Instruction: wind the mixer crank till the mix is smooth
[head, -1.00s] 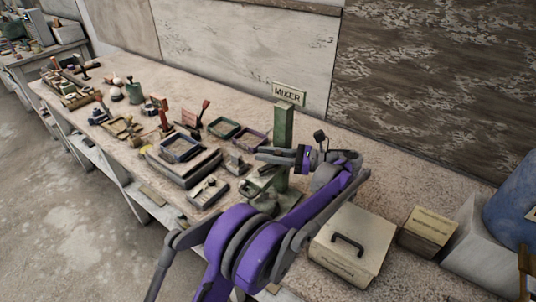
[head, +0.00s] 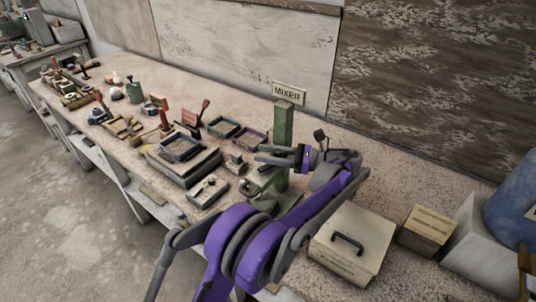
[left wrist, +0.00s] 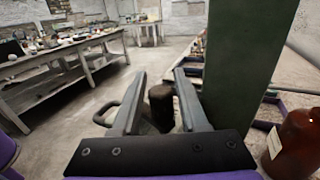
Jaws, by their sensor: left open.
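The mixer's green post (head: 284,135) stands on the bench below a "MIXER" sign (head: 288,92); its green base (head: 262,182) is partly hidden by my left arm. My left gripper (head: 262,154) is open beside the post, pointing left in the head view. In the left wrist view, a dark upright knob (left wrist: 161,106), apparently the crank's grip, stands between the spread fingers (left wrist: 160,76), with visible gaps to both. The green post (left wrist: 240,55) rises close to the right finger. The mix itself cannot be made out. My right gripper is not in view.
A lidded box (head: 352,243) with a black handle and a small labelled box (head: 428,230) stand to the right of my arm. Trays (head: 181,147) and tools crowd the bench to the left. A brown bottle (left wrist: 294,145) is at the left wrist view's lower right.

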